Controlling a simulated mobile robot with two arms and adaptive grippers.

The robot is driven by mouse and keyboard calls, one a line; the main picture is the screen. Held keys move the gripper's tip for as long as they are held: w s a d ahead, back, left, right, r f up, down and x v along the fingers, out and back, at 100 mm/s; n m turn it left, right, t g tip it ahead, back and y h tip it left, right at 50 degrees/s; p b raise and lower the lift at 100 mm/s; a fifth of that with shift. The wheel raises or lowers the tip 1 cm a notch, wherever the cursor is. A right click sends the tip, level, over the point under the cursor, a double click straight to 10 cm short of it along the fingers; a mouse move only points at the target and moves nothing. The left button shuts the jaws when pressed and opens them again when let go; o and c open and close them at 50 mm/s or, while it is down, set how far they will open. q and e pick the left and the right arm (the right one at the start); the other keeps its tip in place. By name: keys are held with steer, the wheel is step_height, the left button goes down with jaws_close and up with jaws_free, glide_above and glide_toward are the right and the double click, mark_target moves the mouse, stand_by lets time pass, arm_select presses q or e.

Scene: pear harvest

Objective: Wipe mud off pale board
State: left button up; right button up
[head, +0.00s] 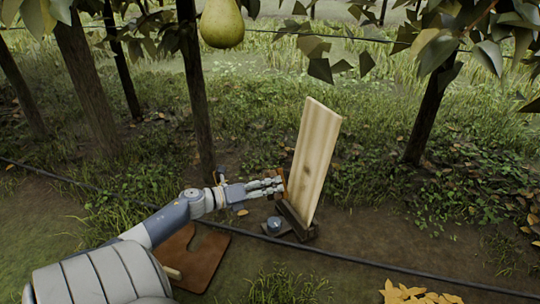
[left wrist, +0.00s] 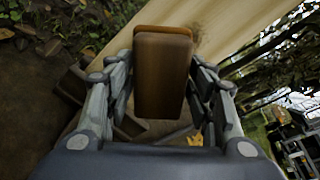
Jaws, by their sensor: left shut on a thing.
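The pale board (head: 316,155) stands tilted in a dark wooden holder (head: 297,222) on the ground. It also shows in the left wrist view (left wrist: 222,22) behind the block. My left gripper (head: 281,184) is at the board's lower left edge, shut on a brown block (left wrist: 162,75). The block's far end is at or very near the board's face; I cannot tell whether they touch. A faint brownish smudge shows on the board beside the block in the left wrist view. My right gripper is out of view.
A small grey-blue round object (head: 274,225) sits beside the holder. A brown flat panel (head: 200,262) lies on the ground below my left arm. A dark hose (head: 400,271) crosses the soil. A tree trunk (head: 197,100) stands behind the arm; a pear (head: 222,24) hangs above.

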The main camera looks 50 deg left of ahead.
arm_select(q)
steer(key=b+x, duration=0.2)
steer(key=x, duration=0.2)
steer(key=shift+w, duration=0.1)
steer(key=shift+w+d, duration=0.2)
steer(key=shift+w, duration=0.3)
steer(key=shift+b+x, duration=0.55)
steer(key=shift+x, duration=0.45)
steer(key=shift+d, duration=0.1)
stand_by(0.3)
